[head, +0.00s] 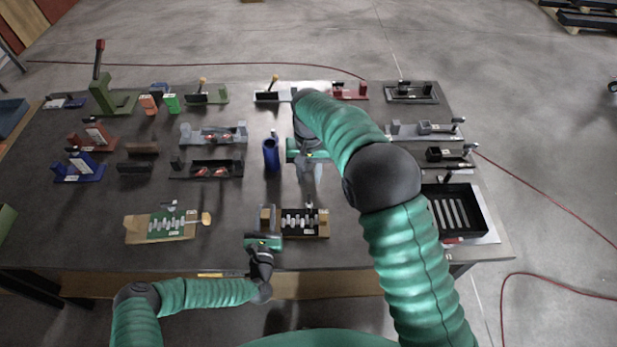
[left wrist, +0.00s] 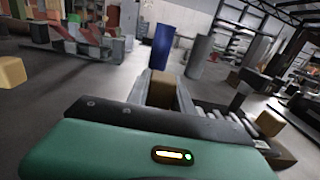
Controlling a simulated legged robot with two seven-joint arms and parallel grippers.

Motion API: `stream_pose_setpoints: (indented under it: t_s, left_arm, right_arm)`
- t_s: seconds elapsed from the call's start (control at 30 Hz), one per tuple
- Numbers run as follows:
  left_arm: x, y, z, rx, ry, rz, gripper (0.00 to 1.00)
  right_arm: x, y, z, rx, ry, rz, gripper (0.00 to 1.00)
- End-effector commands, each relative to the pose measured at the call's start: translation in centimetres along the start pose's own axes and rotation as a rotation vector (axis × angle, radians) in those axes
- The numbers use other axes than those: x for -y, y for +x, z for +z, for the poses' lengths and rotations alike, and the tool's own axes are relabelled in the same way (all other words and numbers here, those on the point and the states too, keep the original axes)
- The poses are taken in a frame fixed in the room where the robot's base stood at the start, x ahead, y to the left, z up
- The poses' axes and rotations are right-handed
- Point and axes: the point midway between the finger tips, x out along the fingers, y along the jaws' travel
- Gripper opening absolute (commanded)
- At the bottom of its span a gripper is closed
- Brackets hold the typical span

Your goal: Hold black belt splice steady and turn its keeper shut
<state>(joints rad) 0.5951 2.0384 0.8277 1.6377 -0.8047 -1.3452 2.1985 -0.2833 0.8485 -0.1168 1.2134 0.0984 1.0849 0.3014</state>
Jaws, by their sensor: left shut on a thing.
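The black belt splice (head: 298,222) lies near the front middle of the table, with pale zigzag lacing across it and tan end pieces. It shows in part at the right of the left wrist view (left wrist: 235,118). My left gripper (head: 267,222) is shut on the tan block (left wrist: 160,88) at the splice's left end. My right gripper (head: 307,168) hangs behind the splice, apart from it, pointing down. Its fingers are blurred against the table, so its opening is unclear. I cannot make out the keeper's position.
A blue cylinder (head: 270,154) stands behind the splice, left of my right gripper. A green belt splice (head: 167,224) lies to the left, and a black slotted tray (head: 478,213) to the right. Several fixtures fill the back rows.

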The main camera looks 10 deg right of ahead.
Motion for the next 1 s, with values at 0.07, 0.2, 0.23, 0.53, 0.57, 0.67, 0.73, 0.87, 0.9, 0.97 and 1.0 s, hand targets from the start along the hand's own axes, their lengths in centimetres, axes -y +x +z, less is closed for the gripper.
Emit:
stream_pose_setpoints:
  t_s: [0.07,0.2,0.23,0.53,0.57,0.67,0.73,0.87,0.9,0.97,1.0]
  left_arm:
    - [0.0,0.0,0.0,-0.001,0.000,0.000,0.00]
    - [0.0,0.0,0.0,-0.001,0.000,0.000,0.39]
    - [0.0,0.0,0.0,-0.001,0.000,0.000,0.43]
    - [0.0,0.0,0.0,0.000,0.000,0.000,0.53]
    - [0.0,0.0,0.0,0.000,0.000,0.000,0.53]
    - [0.0,-0.4,0.0,0.000,0.000,0.000,0.53]
    - [0.0,-1.4,-0.1,-0.002,-0.001,-0.001,0.53]
    - [0.0,-4.4,-0.1,-0.004,-0.003,-0.001,0.53]
    - [-0.1,-5.5,-0.1,-0.004,-0.003,0.000,0.53]
    - [-0.1,-7.1,-0.1,-0.004,-0.003,0.000,0.53]
    - [-0.1,-8.1,-0.1,-0.004,-0.003,0.000,0.53]
  right_arm:
    - [0.0,0.0,0.0,0.000,0.000,0.000,0.32]
    - [0.0,0.0,0.0,0.000,0.000,0.000,0.32]
    - [0.0,0.0,0.0,0.000,0.000,0.000,0.32]
    - [0.0,0.0,0.0,0.000,0.000,0.000,0.32]
    - [0.0,0.0,0.0,0.000,0.000,0.000,0.32]
    - [0.0,0.0,0.0,0.000,0.000,0.000,0.32]
    - [0.0,0.0,0.0,0.000,0.000,0.000,0.32]
    - [0.0,0.0,0.0,-0.001,0.000,0.000,0.32]
    - [0.0,0.0,0.0,-0.001,0.000,0.000,0.32]
    - [0.0,0.0,0.0,-0.001,0.000,0.000,0.32]
    - [0.0,0.0,0.0,-0.001,0.000,0.000,0.32]
